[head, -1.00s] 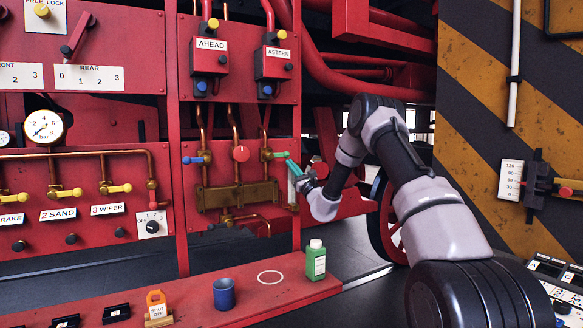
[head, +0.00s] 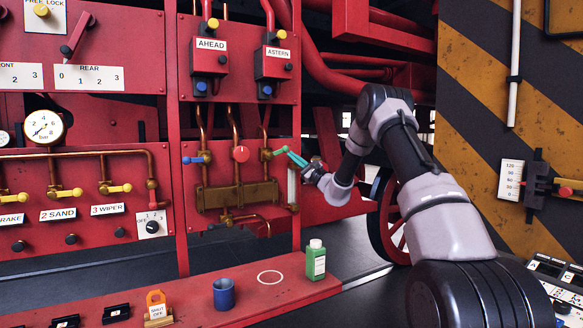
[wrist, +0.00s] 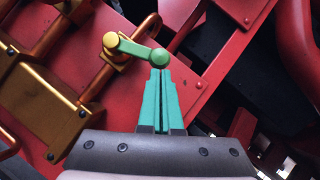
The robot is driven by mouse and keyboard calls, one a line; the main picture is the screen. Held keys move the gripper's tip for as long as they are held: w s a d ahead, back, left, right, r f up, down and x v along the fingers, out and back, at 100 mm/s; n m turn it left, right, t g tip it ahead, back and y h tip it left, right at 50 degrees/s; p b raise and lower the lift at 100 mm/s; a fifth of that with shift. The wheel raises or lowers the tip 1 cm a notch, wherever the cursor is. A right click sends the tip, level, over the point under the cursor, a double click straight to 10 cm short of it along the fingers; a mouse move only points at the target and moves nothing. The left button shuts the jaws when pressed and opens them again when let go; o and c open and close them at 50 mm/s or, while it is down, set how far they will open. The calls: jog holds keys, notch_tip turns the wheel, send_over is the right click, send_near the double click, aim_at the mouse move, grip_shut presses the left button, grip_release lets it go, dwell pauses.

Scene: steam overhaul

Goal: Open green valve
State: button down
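The green valve (head: 279,151) sits at the right end of the brass pipework on the red panel. Its lever points right and slants slightly up. In the wrist view the green lever (wrist: 135,48) runs from a yellow-topped brass hub to a round green knob at its right end. My gripper (head: 289,151) has teal fingers and reaches in from the right. In the wrist view my gripper (wrist: 160,72) has its fingers together, with only a thin line between them. Their tips are at the knob's near side; I cannot tell whether they touch it. Nothing shows held between them.
A blue valve lever (head: 193,160) and a red round knob (head: 241,154) are on the same panel, left of the green valve. A green bottle (head: 316,260) and a blue cup (head: 224,294) stand on the red ledge below. A red wheel (head: 392,215) is behind my arm.

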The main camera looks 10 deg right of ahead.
jog(key=a+r+n+g, duration=0.2)
jog(key=r+n+g, duration=0.2)
jog(key=n, duration=0.3)
jog(key=s+a+r+n+g+h, duration=0.1)
jog(key=r+n+g, duration=0.3)
jog(key=n, duration=0.4)
jog(key=shift+s+a+r+h, duration=0.25)
jog(key=shift+a+h, duration=0.05)
jog(key=shift+a, duration=0.6)
jog(key=w+d+v, duration=0.1)
jog(key=w+v, duration=0.1)
jog(key=v, duration=1.1)
jog(key=shift+w+d+r, duration=0.2)
jog(key=shift+d+r, duration=0.05)
jog(key=shift+d, duration=0.15)
